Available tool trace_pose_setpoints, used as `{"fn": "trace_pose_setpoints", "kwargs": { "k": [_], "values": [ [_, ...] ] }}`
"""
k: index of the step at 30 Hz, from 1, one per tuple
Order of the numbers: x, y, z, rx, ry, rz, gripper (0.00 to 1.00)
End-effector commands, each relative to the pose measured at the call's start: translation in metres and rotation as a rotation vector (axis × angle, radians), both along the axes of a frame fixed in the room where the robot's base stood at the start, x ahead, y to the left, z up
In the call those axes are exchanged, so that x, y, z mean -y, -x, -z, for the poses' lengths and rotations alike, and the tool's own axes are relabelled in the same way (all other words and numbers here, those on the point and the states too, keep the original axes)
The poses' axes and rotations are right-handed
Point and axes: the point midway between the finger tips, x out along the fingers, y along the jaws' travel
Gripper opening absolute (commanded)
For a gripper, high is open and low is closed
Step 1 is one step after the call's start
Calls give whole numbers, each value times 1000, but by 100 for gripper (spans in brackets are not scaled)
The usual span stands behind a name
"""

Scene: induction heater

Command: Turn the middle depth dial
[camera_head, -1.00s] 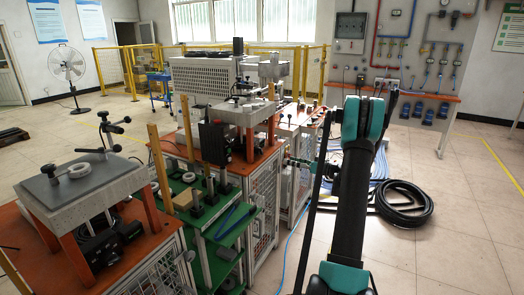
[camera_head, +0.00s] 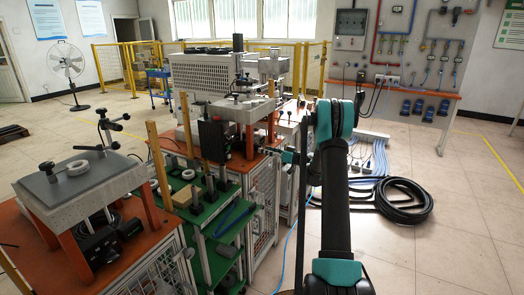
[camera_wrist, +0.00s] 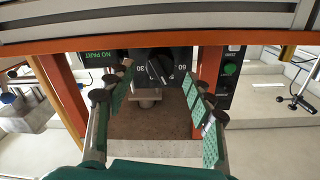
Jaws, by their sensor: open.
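A round black dial (camera_wrist: 160,69) with a pointer knob shows near the top middle of the wrist view, on a dark panel with number marks 30 and 60 beside it. My gripper (camera_wrist: 157,82) is open, its green-padded fingers spread to the left and right of the dial. Nothing is between the pads that I can see as held. Whether the fingertips reach the dial's depth cannot be told. In the head view my gripper is small beside the middle station (camera_head: 245,110), and the dial cannot be made out there.
A green "NO PART" display (camera_wrist: 97,57) is left of the dial; a panel with a green button (camera_wrist: 230,68) is right. Orange posts flank the space. In the head view a green shelf (camera_head: 225,225) and front station (camera_head: 80,185) stand left. Coiled black hose (camera_head: 405,203) lies on the floor right.

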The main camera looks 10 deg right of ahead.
Motion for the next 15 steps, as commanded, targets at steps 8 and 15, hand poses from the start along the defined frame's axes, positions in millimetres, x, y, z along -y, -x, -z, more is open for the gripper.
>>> {"fn": "trace_pose_setpoints", "kwargs": {
  "k": [8,15],
  "values": [
    [-20,-17,0,0,0,0,54],
    [-22,-18,0,0,0,0,54]
  ]
}}
